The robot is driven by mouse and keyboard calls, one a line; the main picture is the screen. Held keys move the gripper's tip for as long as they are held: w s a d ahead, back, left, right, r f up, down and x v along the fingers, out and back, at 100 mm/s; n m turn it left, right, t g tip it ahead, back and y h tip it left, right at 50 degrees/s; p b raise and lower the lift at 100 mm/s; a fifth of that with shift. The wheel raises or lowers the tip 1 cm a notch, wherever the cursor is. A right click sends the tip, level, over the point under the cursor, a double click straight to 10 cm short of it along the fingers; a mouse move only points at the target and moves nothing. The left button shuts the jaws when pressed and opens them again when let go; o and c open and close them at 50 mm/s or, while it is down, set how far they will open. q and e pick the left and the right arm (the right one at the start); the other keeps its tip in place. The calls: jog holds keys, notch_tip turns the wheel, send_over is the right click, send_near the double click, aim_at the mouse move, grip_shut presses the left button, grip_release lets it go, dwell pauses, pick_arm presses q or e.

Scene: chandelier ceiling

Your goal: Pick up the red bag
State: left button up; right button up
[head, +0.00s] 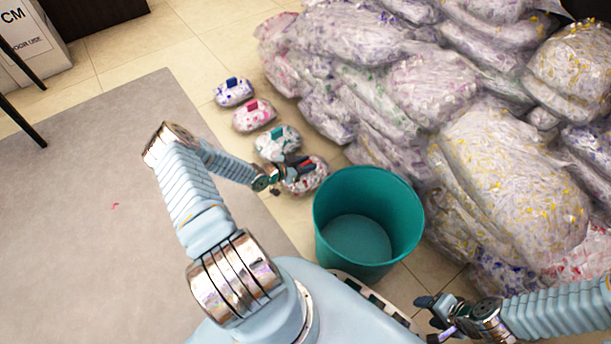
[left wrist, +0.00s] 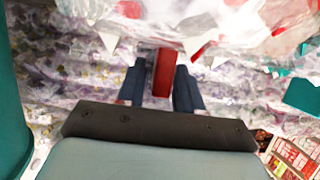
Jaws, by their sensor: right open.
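The red bag (head: 312,181) is a clear bundle of white and red scraps with a small red block on top. It lies at the near end of a row of bags on the floor, left of the green bin. My left gripper (head: 290,167) is over it and hides part of it. In the left wrist view the red block (left wrist: 163,74) stands between the fingers of my left gripper (left wrist: 160,88); whether both fingers press on it is unclear. My right gripper (head: 432,318) is open and empty at the lower right, apart from the bags.
Similar bags with green (head: 277,143), pink (head: 254,116) and blue (head: 234,92) blocks lie in the row. An empty green bin (head: 368,190) stands close on the right. A large pile of filled bags (head: 510,180) fills the right. Grey mat (head: 90,200) lies clear at left.

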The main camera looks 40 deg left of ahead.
pick_arm(q)
grip_shut()
